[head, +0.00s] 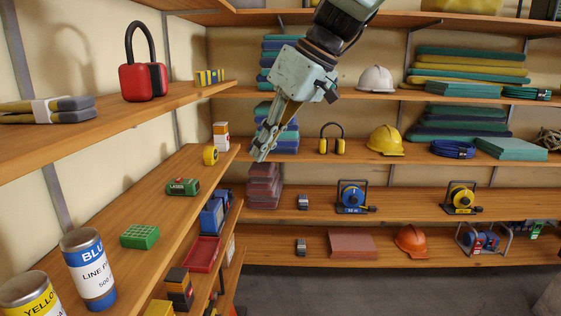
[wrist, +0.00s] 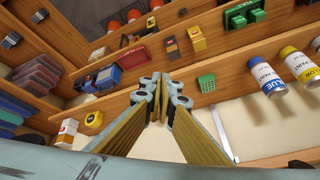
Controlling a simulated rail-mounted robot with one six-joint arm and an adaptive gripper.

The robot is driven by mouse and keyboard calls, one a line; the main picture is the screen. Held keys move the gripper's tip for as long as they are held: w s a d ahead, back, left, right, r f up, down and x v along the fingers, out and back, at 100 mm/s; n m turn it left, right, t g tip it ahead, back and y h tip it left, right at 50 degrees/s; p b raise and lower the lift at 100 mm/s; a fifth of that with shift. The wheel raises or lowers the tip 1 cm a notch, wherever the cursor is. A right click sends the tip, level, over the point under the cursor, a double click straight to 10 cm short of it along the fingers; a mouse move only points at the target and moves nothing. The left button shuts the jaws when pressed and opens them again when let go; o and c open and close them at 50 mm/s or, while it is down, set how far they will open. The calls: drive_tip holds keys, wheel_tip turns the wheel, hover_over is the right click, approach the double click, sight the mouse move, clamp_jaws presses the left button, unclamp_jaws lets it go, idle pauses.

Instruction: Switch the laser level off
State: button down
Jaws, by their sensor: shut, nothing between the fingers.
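The laser level is a small green box with a dark red part and a "LASER" label (head: 183,187). It lies on the left middle shelf (head: 135,213) in the head view, between the yellow tape measure (head: 210,155) and the bright green block (head: 140,236). Its switch is too small to make out. My gripper (head: 259,154) is shut and empty, pointing down in the air to the right of the laser level and apart from it. In the wrist view the fingertips (wrist: 163,85) are together, and the laser level cannot be seen, probably behind the fingers.
A blue paint can (head: 88,268) and a yellow can (head: 30,297) stand at the near end of the shelf. A white and orange box (head: 221,135) stands at its far end. An upper shelf (head: 125,117) with red ear defenders (head: 143,80) overhangs at left.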

drive_tip(key=s+d+f+m+h+b, duration=0.1)
drive_tip(key=s+d+f+m+h, duration=0.1)
drive_tip(key=s+d, duration=0.6)
drive_tip(key=s+d+f+m+t+h+b, duration=0.1)
drive_tip(key=s+d+f+m, duration=0.4)
drive_tip(key=s, duration=1.3)
drive_tip(key=s+d+f+m+t+h+b, duration=0.1)
drive_tip(key=s+d+f+m+h, duration=0.1)
drive_tip(key=s+d+f, duration=0.5)
drive_tip(key=s+d+m, duration=0.1)
drive_tip(key=s+d, duration=0.4)
drive_tip(key=s, duration=0.1)
drive_tip(key=shift+s+d+m+h, duration=0.3)
drive_tip(key=shift+s+d+m, duration=0.05)
drive_tip(key=shift+s+m, duration=0.05)
